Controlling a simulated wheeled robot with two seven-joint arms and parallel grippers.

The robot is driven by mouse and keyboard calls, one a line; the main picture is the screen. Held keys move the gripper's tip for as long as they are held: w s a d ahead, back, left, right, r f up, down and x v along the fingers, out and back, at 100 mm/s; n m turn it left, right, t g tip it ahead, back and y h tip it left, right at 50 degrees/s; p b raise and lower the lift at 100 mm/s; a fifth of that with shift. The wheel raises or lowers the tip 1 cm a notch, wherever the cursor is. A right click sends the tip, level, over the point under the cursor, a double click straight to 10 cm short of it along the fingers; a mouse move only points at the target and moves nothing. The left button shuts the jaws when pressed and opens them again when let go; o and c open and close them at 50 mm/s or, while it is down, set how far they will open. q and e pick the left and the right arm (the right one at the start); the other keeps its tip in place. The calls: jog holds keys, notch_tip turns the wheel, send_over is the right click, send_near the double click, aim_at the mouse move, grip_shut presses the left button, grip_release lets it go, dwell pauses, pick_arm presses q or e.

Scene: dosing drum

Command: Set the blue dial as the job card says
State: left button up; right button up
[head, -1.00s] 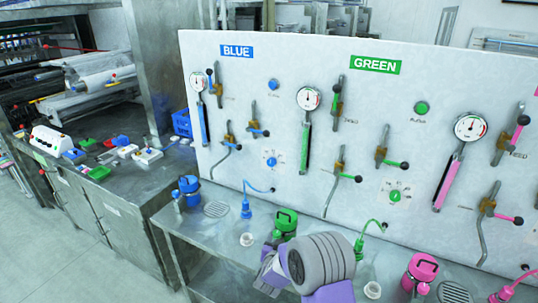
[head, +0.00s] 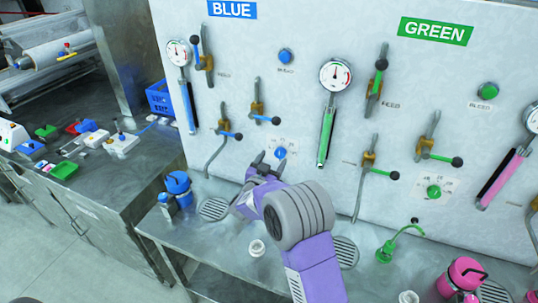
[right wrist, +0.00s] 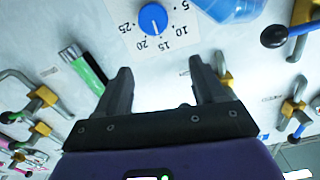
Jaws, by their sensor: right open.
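The blue dial (head: 280,152) is a small round knob on the white panel in the BLUE section. In the right wrist view the dial (right wrist: 153,18) shows a white pointer line and a scale with 5, 10, 15, 20 and 25 around it. My right gripper (head: 268,160) is open and empty, just in front of and slightly below the dial. In the right wrist view its two fingers (right wrist: 158,75) point toward the dial, which lies beyond the fingertips and apart from them. My left gripper is not in view. No job card can be made out.
Valve levers with blue handles (head: 231,135) and a blue gauge tube (head: 188,104) stick out left of the dial. A green tube (head: 326,137) is to its right.

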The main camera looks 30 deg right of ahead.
aim_at(279, 155)
jog(key=shift+w+d+f+b, duration=0.55)
jog(key=shift+w+d+f, duration=0.1)
jog(key=shift+w+d, duration=0.3)
jog(key=shift+w+d+f+b, duration=0.6)
jog(key=shift+w+d+f, duration=0.1)
jog(key=shift+w+d, duration=0.25)
jog(key=shift+w+d+f+b, duration=0.55)
jog(key=shift+w+d+f, duration=0.1)
jog(key=shift+w+d, duration=0.3)
jog(key=shift+s, duration=0.1)
jog(key=c, duration=1.1)
jog(key=shift+o, duration=0.2)
